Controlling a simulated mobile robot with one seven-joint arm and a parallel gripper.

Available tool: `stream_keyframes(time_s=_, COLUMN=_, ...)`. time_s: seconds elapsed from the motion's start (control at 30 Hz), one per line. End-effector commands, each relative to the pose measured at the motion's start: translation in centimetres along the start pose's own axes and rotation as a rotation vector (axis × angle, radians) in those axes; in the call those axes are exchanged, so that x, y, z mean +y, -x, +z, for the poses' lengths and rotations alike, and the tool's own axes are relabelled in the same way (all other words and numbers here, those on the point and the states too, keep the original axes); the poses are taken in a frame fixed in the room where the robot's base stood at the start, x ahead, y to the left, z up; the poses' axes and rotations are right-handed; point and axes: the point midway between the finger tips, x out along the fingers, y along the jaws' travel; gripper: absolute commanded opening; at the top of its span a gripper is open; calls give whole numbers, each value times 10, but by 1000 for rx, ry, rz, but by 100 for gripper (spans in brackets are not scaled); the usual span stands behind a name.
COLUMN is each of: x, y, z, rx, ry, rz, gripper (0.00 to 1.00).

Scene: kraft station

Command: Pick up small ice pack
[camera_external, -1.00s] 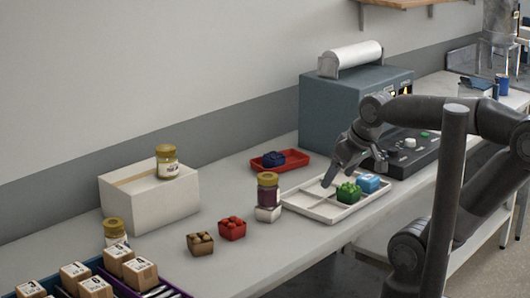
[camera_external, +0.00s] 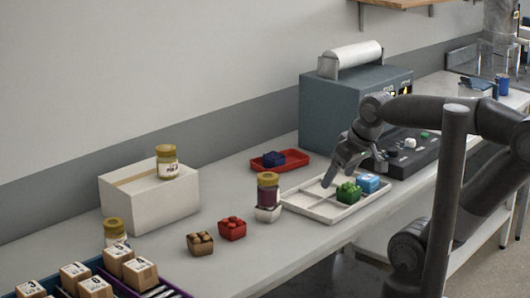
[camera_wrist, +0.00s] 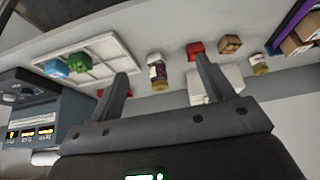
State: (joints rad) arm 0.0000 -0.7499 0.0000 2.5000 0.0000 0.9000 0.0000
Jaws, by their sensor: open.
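A small light-blue block (camera_external: 368,183), which may be the small ice pack, sits at the right end of the white divided tray (camera_external: 300,207). It also shows at the left in the wrist view (camera_wrist: 55,69). A carton of green items (camera_external: 348,192) is right beside it in the tray. My gripper (camera_external: 352,176) is open and empty above the tray, its fingers pointing down. In the wrist view my gripper's fingers (camera_wrist: 162,72) are spread apart, with a jar (camera_wrist: 158,75) seen beyond the gap.
A dark jar (camera_external: 268,188) on a white carton stands left of the tray. Red (camera_external: 232,229) and brown (camera_external: 200,243) cartons sit further left. A red tray (camera_external: 293,158) and a grey machine (camera_external: 335,115) stand behind; a black control panel (camera_external: 405,160) is at right.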

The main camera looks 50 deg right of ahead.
Motion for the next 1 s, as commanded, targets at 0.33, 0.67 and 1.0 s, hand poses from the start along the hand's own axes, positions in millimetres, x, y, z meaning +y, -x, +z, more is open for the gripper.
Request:
stream_keyframes(time_s=0.33, x=0, y=0, z=0, rx=0, ry=0, rz=0, gripper=64)
stream_keyframes(time_s=0.67, x=12, y=-4, z=-17, rx=-37, ry=-176, rz=-14, gripper=64)
stream_keyframes(time_s=1.0, x=88, y=-37, z=-81, rx=-189, ry=-1007, rz=21, gripper=64)
